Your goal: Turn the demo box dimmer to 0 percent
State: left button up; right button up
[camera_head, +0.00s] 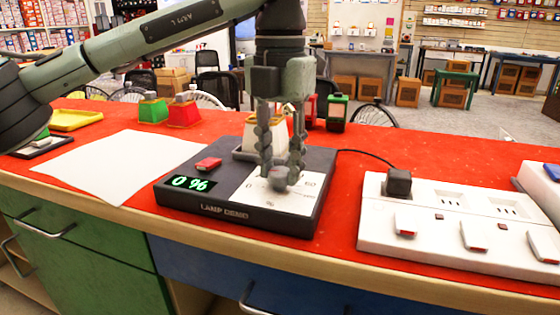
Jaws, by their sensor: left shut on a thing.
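The dark demo box (262,222), labelled LAMP DEMO, sits on the red counter. The white dial plate (250,194) covers the right part of the top. My left gripper (281,180) points straight down over this plate, its fingers shut on the dimmer knob (279,174), which is mostly hidden between them. A pale lamp base (246,150) stands on the back of the box, partly behind the fingers. My right gripper is not in view.
A white power strip (450,235) with switches and a black plug (398,181) lies to the right; a cable runs from the plug to the box. A white sheet (125,165) lies left. Red and green items (184,113) stand behind.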

aim_at(281, 171)
pick_arm(q)
jog(key=shift+r, duration=0.1)
jog(key=o, duration=1.2)
jog(key=shift+c, duration=0.2)
notch_tip(281, 171, up, 12)
